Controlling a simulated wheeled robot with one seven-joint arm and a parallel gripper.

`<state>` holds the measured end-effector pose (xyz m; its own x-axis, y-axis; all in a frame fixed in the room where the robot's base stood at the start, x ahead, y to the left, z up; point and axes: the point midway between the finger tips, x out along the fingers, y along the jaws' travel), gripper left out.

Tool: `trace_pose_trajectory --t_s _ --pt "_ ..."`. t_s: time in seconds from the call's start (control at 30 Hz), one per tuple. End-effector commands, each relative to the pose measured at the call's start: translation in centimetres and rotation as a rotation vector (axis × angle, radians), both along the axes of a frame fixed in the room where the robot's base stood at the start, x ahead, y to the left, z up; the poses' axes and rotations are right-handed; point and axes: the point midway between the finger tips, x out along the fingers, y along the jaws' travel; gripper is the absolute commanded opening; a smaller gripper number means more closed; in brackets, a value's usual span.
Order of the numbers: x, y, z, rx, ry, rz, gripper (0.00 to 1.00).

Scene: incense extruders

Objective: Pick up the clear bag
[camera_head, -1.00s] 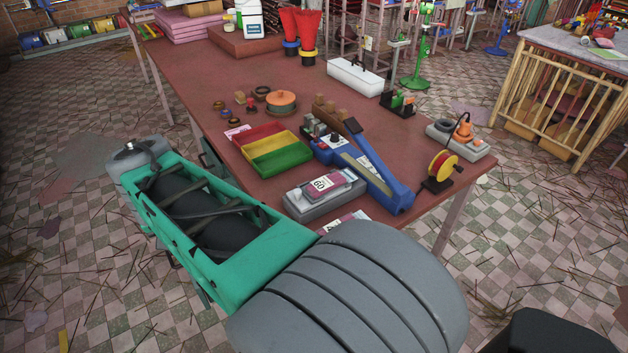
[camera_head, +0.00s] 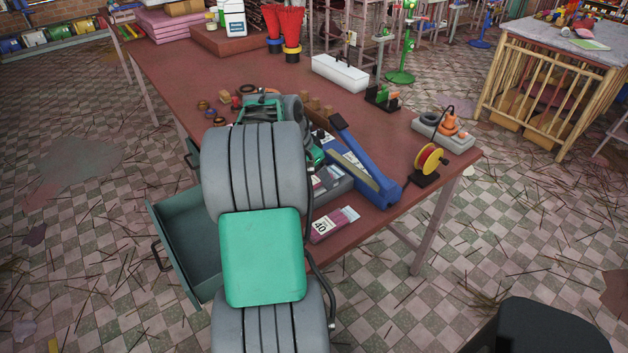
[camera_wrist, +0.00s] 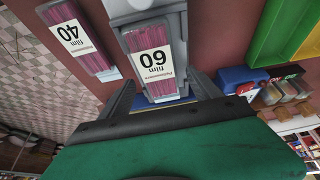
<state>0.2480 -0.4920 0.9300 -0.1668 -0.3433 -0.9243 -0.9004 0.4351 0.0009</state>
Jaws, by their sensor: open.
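Two flat clear packs with pink contents and white labels show in the wrist view. I cannot tell which is the clear bag. My gripper (camera_wrist: 162,92) is open and empty; its fingers point toward the 60 pack, one to either side of its near end, with no visible contact. In the head view, the 40 pack (camera_head: 333,224) lies near the front edge; my arm partly hides the grey device.
A blue tool (camera_head: 365,175) lies right of the grey device, with a yellow reel (camera_head: 428,160) beyond it. A green and yellow tray (camera_wrist: 290,40) is beside the device in the wrist view. An open drawer (camera_head: 190,245) juts out at the front left.

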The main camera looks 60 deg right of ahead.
Motion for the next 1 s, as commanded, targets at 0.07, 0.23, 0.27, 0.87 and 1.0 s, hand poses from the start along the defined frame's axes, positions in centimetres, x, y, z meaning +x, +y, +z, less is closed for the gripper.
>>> trace_pose_trajectory --t_s 0.07,0.23,0.27,0.87,1.0 --pt "0.03 -0.01 0.04 -0.001 0.0 0.0 0.73" --pt "0.04 0.02 0.01 0.0 0.0 0.001 0.73" --pt "0.05 0.01 -0.02 0.0 0.0 0.001 0.73" --pt "0.06 0.03 -0.23 0.0 0.0 0.001 0.41" --pt "0.06 0.03 -0.23 0.0 0.0 0.001 0.29"
